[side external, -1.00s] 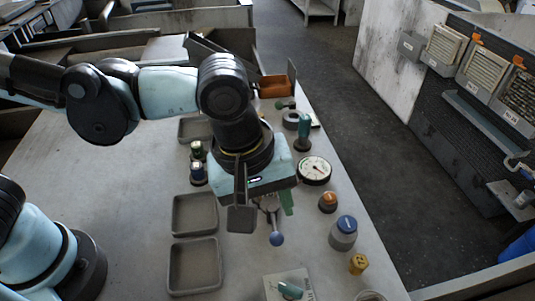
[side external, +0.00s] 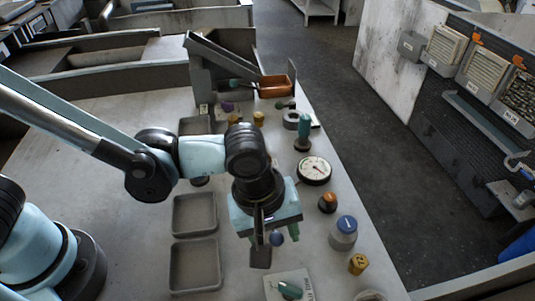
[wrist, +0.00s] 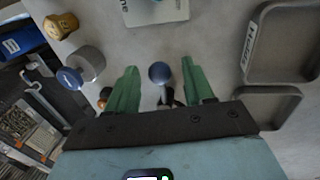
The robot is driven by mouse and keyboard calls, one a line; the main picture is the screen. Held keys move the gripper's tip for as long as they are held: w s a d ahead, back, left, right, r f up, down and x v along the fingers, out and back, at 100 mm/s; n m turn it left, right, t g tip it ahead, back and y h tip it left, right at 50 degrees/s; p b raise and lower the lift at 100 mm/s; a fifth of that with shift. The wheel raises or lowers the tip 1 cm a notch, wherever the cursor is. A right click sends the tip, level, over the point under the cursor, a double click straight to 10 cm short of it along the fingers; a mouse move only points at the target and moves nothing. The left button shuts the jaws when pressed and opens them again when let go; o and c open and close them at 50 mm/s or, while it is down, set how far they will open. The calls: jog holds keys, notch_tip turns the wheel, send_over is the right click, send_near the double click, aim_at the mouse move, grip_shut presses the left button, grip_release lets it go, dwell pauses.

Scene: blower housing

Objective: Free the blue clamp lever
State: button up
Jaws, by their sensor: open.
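The blue clamp lever shows as a blue ball (side external: 277,239) below my gripper in the side view, partly hidden by the gripper. In the wrist view the blue ball (wrist: 159,72) sits between the two green fingers, with a dark stem running back toward the palm. My gripper (wrist: 160,82) is open, with a finger on each side of the ball and visible gaps. In the side view my gripper (side external: 272,236) is low over the lever. The clamp under the stem is hidden.
Grey trays (side external: 194,264) lie to the left. A dial gauge (side external: 314,170), an orange-topped piece (side external: 327,202), a blue-topped cylinder (side external: 343,232) and a yellow piece (side external: 358,263) stand to the right. A pale plate with a green part (side external: 288,288) lies in front.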

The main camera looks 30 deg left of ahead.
grip_shut()
dwell(0.4)
jog(key=a+m, duration=0.1)
jog(key=m, duration=0.1)
jog(key=s+a+m, duration=0.1)
jog(key=m, duration=0.1)
jog(key=shift+a+g, duration=0.15)
jog(key=shift+g, duration=0.15)
jog(key=a+m, duration=0.1)
jog(key=m, duration=0.1)
jog(key=a+m, duration=0.1)
jog(key=shift+s+a+m+g+h, duration=0.1)
jog(key=shift+s+m+g+h, duration=0.1)
jog(key=shift+m+g+h, duration=0.15)
jog(key=a+m, duration=0.1)
jog(key=m, duration=0.1)
jog(key=a+m+g, duration=0.1)
jog(key=m, duration=0.1)
jog(key=shift+w+a+m, duration=0.25)
jog(key=shift+w, duration=0.1)
jog(key=shift+w+a+m+g, duration=0.15)
jog(key=shift+w+a+m, duration=0.25)
jog(key=shift+m, duration=0.55)
jog(key=shift+w+a+m+g, duration=0.1)
jog(key=shift+w+a+m, duration=0.1)
jog(key=shift+a+m, duration=0.55)
jog(key=shift+d+m, duration=0.2)
jog(key=shift+m, duration=0.1)
grip_release()
